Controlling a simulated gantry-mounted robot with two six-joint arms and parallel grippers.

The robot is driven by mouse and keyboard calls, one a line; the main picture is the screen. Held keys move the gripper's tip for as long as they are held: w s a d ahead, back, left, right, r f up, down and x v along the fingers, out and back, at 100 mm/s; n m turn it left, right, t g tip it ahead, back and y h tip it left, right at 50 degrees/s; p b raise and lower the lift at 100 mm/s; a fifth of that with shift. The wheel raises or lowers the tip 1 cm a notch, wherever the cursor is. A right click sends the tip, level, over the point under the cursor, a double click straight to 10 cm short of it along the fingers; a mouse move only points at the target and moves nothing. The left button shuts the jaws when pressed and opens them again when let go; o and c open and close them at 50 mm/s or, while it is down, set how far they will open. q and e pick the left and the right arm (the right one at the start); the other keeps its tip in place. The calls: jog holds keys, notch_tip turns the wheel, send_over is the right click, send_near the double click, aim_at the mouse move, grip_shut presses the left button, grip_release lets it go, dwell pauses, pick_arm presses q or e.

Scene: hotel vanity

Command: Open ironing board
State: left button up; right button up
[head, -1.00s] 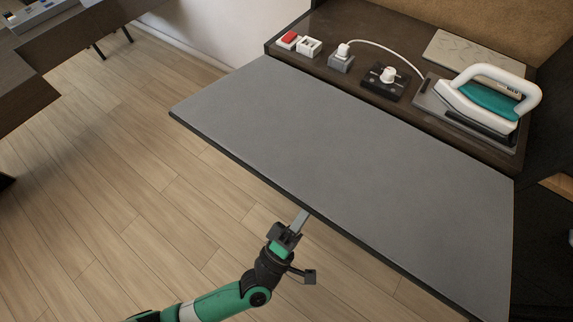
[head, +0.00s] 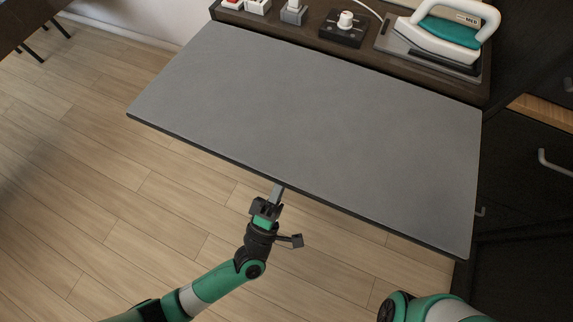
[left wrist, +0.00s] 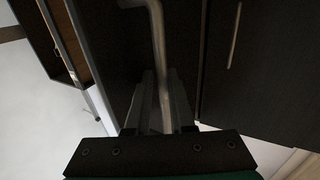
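The ironing board (head: 310,125) is a flat grey panel extending level from the dark cabinet, with a thin black front edge. In the left wrist view, a bent metal bar (left wrist: 157,40) runs down between the fingers of my left gripper (left wrist: 163,90). The picture is too dark to tell whether they press on it. My right arm shows at the lower right of the head view, but its gripper is out of frame.
A teal and white iron (head: 445,35) rests on a grey plate on the cabinet top behind the board. A black unit with a white knob (head: 345,22) and sockets stand beside it. Dark drawers with a metal handle (head: 553,163) are at the right. Wooden floor is clear at left.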

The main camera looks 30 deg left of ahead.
pick_arm(q)
jog(key=shift+s+r, duration=0.1)
jog(key=shift+r, duration=0.05)
jog(key=shift+s, duration=0.15)
jog(key=p+v, duration=0.1)
jog(key=v, duration=1)
jog(key=shift+f, duration=0.25)
jog(key=shift+s, duration=0.15)
